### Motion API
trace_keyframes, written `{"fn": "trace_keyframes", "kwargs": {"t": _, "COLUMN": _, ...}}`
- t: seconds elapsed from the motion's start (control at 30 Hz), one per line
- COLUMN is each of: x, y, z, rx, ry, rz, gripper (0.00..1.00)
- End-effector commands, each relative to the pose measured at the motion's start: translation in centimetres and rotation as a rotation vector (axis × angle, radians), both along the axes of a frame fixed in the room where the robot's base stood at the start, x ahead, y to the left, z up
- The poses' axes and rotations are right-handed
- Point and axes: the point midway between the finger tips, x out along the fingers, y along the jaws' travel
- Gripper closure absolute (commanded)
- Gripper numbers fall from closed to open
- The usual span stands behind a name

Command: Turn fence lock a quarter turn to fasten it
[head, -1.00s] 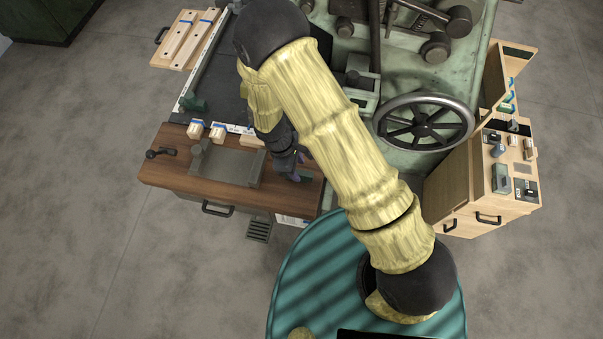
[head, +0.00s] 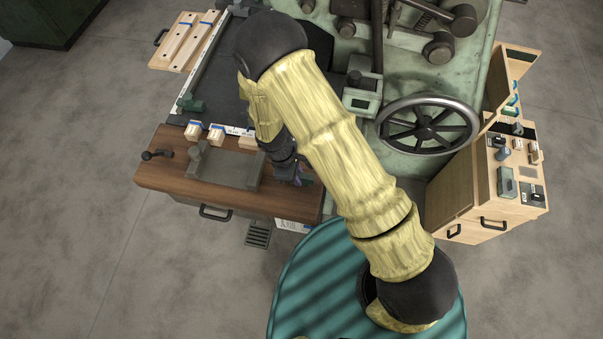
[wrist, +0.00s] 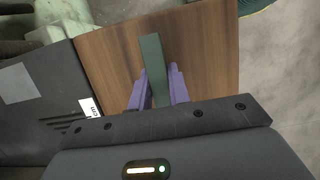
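A dark green bar (wrist: 152,60) lies over the brown wooden top in the wrist view, between the purple fingers of my gripper (wrist: 160,84). Both fingers appear to press its sides, and its far end sticks out beyond them. I cannot tell whether this bar is the fence lock or whether it is fixed below. In the head view my gripper (head: 300,180) is low at the right end of the wooden top, partly hidden by my arm.
The wooden bench (head: 170,180) carries a grey plate (head: 225,168) and a black-knobbed lever (head: 157,155). Small wooden blocks (head: 216,133) stand along the strip. The green machine with a handwheel (head: 427,125) is close to the right of my arm, with a wooden cabinet (head: 465,205) beyond.

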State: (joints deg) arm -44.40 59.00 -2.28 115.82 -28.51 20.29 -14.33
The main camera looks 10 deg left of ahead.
Motion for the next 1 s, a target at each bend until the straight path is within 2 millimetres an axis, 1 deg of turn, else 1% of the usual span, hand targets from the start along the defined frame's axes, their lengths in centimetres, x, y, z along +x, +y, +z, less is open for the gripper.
{"fn": "trace_keyframes", "kwargs": {"t": 0.17, "x": -0.04, "y": 0.01, "z": 0.02, "rx": -0.001, "ry": 0.000, "rz": 0.000, "gripper": 0.98}}
{"fn": "trace_keyframes", "kwargs": {"t": 0.27, "x": -0.02, "y": 0.02, "z": 0.05, "rx": 0.000, "ry": 0.000, "rz": -0.034, "gripper": 0.98}}
{"fn": "trace_keyframes", "kwargs": {"t": 0.37, "x": 0.05, "y": -0.05, "z": 0.07, "rx": 0.000, "ry": 0.000, "rz": -0.161, "gripper": 0.98}}
{"fn": "trace_keyframes", "kwargs": {"t": 0.53, "x": 0.04, "y": -0.03, "z": 0.05, "rx": 0.000, "ry": 0.001, "rz": -0.473, "gripper": 0.98}}
{"fn": "trace_keyframes", "kwargs": {"t": 0.63, "x": 0.00, "y": 0.05, "z": 0.04, "rx": 0.001, "ry": 0.000, "rz": -0.592, "gripper": 0.98}}
{"fn": "trace_keyframes", "kwargs": {"t": 0.7, "x": -0.03, "y": 0.10, "z": 0.04, "rx": 0.000, "ry": 0.000, "rz": -0.616, "gripper": 0.98}}
{"fn": "trace_keyframes", "kwargs": {"t": 0.93, "x": -0.02, "y": 0.09, "z": 0.05, "rx": 0.001, "ry": 0.000, "rz": -0.621, "gripper": 0.98}}
{"fn": "trace_keyframes", "kwargs": {"t": 1.0, "x": 0.02, "y": 0.07, "z": 0.05, "rx": 0.001, "ry": 0.000, "rz": -0.668, "gripper": 0.98}}
